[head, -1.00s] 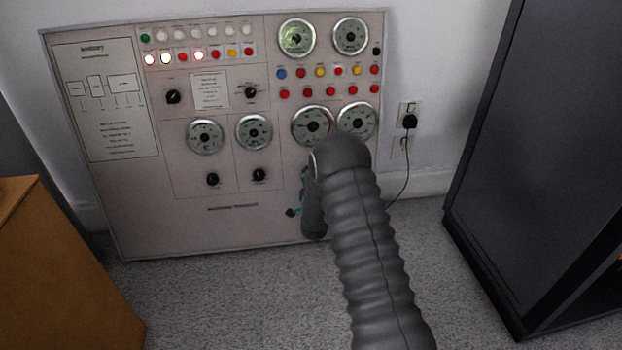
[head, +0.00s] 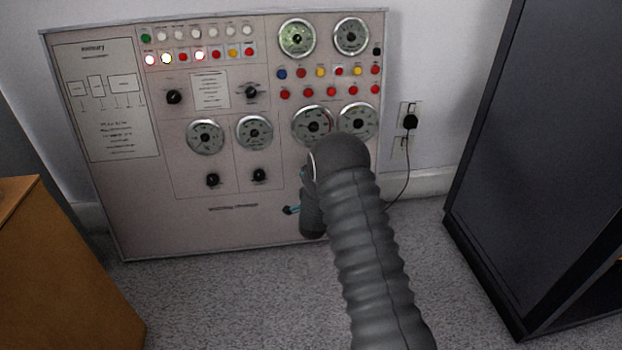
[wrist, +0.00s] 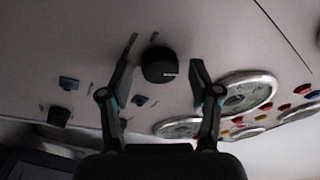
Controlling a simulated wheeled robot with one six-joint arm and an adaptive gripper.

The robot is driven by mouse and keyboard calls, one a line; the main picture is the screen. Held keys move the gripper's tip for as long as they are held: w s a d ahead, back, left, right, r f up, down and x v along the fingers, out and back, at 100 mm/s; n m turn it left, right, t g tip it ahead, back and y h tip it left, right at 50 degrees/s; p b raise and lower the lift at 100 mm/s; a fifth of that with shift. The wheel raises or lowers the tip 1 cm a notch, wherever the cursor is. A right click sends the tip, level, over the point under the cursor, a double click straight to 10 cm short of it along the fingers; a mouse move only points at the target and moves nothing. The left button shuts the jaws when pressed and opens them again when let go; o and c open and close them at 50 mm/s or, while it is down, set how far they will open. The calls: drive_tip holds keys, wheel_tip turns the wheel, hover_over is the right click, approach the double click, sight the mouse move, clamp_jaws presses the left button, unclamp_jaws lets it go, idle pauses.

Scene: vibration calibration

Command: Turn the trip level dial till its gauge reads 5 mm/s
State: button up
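A black round knob (wrist: 159,65) with a pale pointer line is on the panel in the wrist view. It lies between the fingertips of my gripper (wrist: 160,70), which are spread apart with a gap on each side. Which dial this is, I cannot read. In the head view my arm hides that knob, and only a bit of my gripper (head: 291,210) shows low on the panel. A round gauge (wrist: 246,93) is right of the knob in the wrist view. Two lower right gauges (head: 312,126) show above my arm in the head view; their readings are too small to tell.
The panel (head: 150,225) leans by the wall and carries other knobs (head: 212,180), gauges, lamps and buttons. Small blue-topped switches (wrist: 68,82) are left of the knob. A wooden cabinet (head: 65,280) stands left, a dark cabinet (head: 540,150) right.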

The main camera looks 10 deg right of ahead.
drive_tip(key=s+a, duration=0.1)
drive_tip(key=s, duration=1.1)
drive_tip(key=shift+a, duration=0.3)
drive_tip(key=shift+r, duration=0.1)
